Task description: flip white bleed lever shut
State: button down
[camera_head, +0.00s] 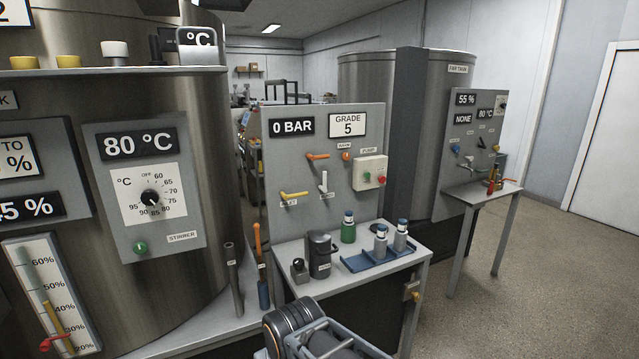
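The white bleed lever (323,182) is on the grey panel below the 0 BAR display. Its handle stands upright, with a small label just under it that is too small to read. An orange lever (317,156) lies nearly level above it, and a yellow lever (294,195) lies nearly level to its left. Part of my arm shows at the bottom edge, below and well apart from the panel. My gripper's fingers are not visible.
A pump box (370,173) with green and red buttons is right of the lever. Below the panel, a grey table (400,262) holds a black cup (320,254), a green bottle (348,230) and a blue tray (360,265) with two bottles. A large steel tank (60,150) fills the left.

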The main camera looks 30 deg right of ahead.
aim_at(323, 189)
jog(key=u, duration=0.25)
jog(key=i, duration=1.75)
jog(key=z, duration=0.7)
